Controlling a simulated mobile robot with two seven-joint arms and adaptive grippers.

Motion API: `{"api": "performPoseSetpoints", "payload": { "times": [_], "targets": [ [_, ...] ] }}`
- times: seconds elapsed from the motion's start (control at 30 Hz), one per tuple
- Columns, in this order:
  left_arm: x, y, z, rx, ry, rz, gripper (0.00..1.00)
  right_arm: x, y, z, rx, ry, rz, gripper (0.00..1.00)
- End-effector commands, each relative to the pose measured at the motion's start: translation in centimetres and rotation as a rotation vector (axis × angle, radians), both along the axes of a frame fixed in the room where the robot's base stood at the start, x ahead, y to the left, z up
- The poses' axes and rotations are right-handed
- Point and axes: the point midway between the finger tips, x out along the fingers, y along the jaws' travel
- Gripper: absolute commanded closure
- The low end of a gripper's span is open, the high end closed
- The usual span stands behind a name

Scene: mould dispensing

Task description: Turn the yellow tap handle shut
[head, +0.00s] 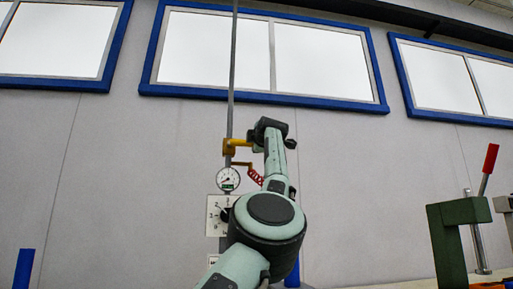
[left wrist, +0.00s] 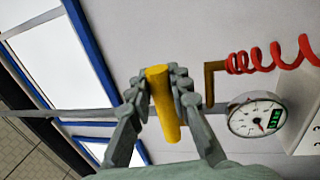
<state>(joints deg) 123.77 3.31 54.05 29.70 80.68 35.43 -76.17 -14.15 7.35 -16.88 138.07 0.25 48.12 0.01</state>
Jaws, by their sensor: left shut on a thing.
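The yellow tap handle (left wrist: 162,105) lies between the two fingers of my left gripper (left wrist: 162,88) in the left wrist view, and the gripper is shut on it. In the head view my left gripper (head: 262,136) is at the yellow tap (head: 235,147), on its right side. The tap sits on a thin grey vertical pipe (head: 232,70) in front of the wall. My wrist and fingers hide part of the handle in the head view. My right gripper is in neither view.
A round pressure gauge (head: 228,179) hangs just below the tap, with a red coiled hose (head: 256,177) beside it. A white dial plate (head: 217,218) is lower down. A green frame (head: 444,235) and a red-handled lever (head: 489,160) stand at the right.

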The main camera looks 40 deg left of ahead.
Motion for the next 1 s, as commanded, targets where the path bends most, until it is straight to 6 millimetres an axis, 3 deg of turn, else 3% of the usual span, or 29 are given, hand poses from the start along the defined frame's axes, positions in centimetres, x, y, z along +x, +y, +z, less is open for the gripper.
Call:
{"api": "performPoseSetpoints", "payload": {
  "times": [0.47, 0.5, 0.67, 1.0],
  "targets": [
    [0.03, 0.04, -0.21, 0.008, 0.014, 0.001, 1.00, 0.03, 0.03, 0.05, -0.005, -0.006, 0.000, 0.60],
    [0.03, 0.04, -0.22, 0.008, 0.014, 0.001, 0.79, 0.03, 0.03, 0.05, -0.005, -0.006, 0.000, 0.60],
    [0.02, 0.03, -0.20, 0.008, 0.013, 0.001, 0.59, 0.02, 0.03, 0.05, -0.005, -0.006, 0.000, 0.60],
    [-0.07, -0.15, -0.08, 0.008, 0.010, -0.001, 0.59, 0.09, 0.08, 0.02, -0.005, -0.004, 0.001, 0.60]
  ]
}}
